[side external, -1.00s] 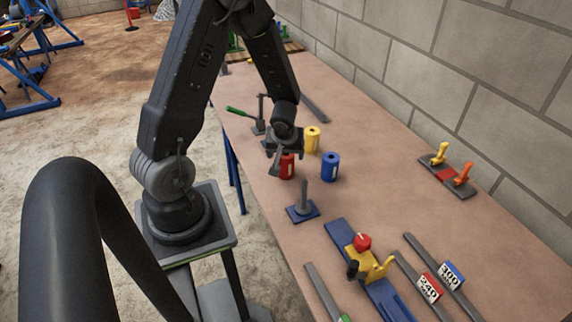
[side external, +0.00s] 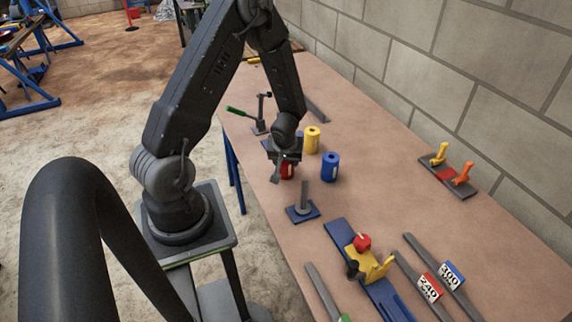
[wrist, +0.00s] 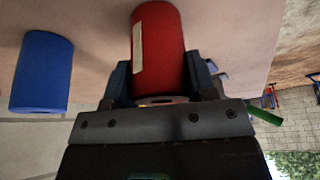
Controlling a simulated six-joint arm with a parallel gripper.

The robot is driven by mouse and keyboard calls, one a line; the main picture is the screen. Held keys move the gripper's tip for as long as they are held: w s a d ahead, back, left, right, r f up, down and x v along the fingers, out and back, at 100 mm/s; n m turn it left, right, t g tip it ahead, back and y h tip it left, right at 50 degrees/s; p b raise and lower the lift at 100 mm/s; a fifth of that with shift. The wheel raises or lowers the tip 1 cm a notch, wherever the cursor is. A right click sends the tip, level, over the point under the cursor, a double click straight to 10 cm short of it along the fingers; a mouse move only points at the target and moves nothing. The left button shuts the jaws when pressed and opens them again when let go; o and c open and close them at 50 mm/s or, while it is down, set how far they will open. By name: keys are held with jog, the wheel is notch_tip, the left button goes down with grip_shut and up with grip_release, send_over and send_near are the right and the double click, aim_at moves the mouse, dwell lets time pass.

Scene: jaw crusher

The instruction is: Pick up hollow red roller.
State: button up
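The hollow red roller (side external: 288,171) stands upright on the table, partly hidden by my gripper (side external: 281,172) in the side view. In the wrist view the red roller (wrist: 160,45) lies between the two fingers of my gripper (wrist: 163,75), one on each side. The fingers look spread around it; whether either one touches it is hard to tell. The roller's top end is close to the gripper body.
A blue roller (side external: 330,167) stands to the right of the red one, and a yellow roller (side external: 312,139) behind it. A blue base with an upright peg (side external: 303,203) is in front. A green-handled lever (side external: 247,116) stands behind left.

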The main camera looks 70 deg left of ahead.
jog(key=c, duration=0.6)
jog(key=shift+r, duration=0.15)
jog(key=shift+r, duration=0.65)
jog(key=s+a+r, duration=0.6)
jog(key=s+r, duration=0.4)
jog(key=w+a+r, duration=0.3)
jog(key=w, duration=0.1)
jog(key=w+a+r, duration=0.2)
jog(key=w+a, duration=0.1)
jog(key=w, duration=0.2)
jog(key=w+a+r, duration=0.3)
jog(key=w+a, duration=0.1)
jog(key=w, duration=0.1)
jog(key=shift+w+r, duration=0.15)
jog(key=shift+r, duration=0.2)
jog(key=shift+d, duration=0.1)
